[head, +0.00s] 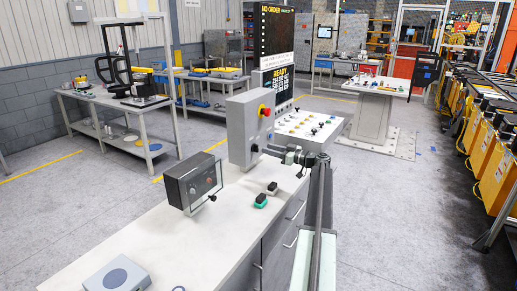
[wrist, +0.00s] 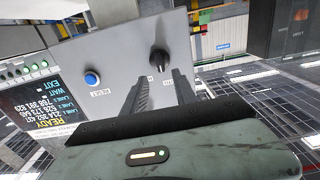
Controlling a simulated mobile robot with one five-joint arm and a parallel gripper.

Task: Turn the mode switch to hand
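The mode switch, a black rotary knob (wrist: 158,60), sits on the grey control box face in the wrist view. Small lettering beside it is partly covered and too small to read. The same grey control box (head: 240,128) stands on the white bench in the head view, where its knob is not clear. My gripper (wrist: 164,78) is open, with its two dark ribbed fingers apart and their tips just below the knob. I cannot tell whether they touch it. In the head view my gripper (head: 272,151) reaches the box's lower right side.
A blue button (wrist: 92,78) marked RESET is left of the knob. A red emergency stop (head: 264,111) is on the box. A dark panel box (head: 193,183), a green-based block (head: 261,201) and a grey pad (head: 117,275) stand on the bench (head: 205,235).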

